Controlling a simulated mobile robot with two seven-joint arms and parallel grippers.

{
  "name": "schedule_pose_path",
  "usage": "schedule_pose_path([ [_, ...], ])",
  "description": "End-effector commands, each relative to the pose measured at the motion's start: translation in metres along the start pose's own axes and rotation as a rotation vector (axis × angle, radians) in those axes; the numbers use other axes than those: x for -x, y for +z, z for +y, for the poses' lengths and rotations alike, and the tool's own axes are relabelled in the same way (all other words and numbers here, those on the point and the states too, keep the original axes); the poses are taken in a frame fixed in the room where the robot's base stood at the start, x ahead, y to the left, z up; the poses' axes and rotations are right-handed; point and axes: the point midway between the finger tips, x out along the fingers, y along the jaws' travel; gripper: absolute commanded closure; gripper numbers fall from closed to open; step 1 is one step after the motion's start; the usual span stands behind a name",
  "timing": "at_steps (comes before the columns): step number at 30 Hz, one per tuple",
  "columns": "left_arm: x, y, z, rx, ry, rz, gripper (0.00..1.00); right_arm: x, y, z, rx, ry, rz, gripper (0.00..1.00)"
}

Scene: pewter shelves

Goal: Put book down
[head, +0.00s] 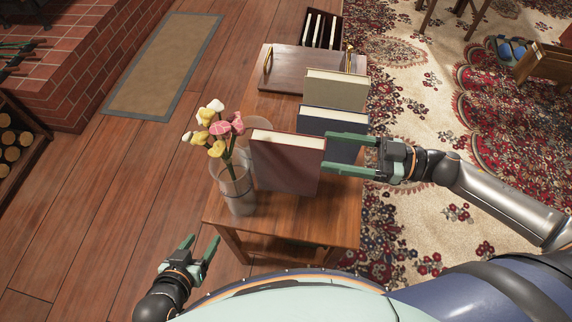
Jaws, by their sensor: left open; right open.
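A dark red book (286,165) stands upright near the front of a wooden table (338,226). My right gripper (326,156) is open at the book's right edge, its two green fingers pointing left. From this view I cannot tell whether the fingertips touch the book. A dark blue book (333,121) and an olive-beige book (336,90) stand upright behind it. The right gripper's upper finger partly covers the blue book. My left gripper (200,252) is open and empty, low at the left, away from the table.
A glass vase (238,190) with pink, yellow and white flowers stands close to the red book's left side. A wooden tray (294,62) with brass handles lies behind the books. Bare tabletop shows at the front right.

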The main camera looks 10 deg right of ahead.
Motion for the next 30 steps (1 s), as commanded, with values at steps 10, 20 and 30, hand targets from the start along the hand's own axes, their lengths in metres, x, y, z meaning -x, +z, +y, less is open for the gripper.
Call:
schedule_pose_path([
  [10,-0.001,0.003,0.000,0.000,0.000,-0.002,0.36,-0.047,-0.001,0.000,0.005,-0.002,0.002,0.28],
  [20,-0.002,0.005,0.000,0.000,0.000,-0.002,0.36,-0.090,0.003,-0.001,0.007,-0.002,0.004,0.28],
  [30,-0.002,0.005,-0.001,0.000,-0.002,-0.001,0.36,-0.099,0.004,-0.001,0.006,-0.002,0.000,0.28],
])
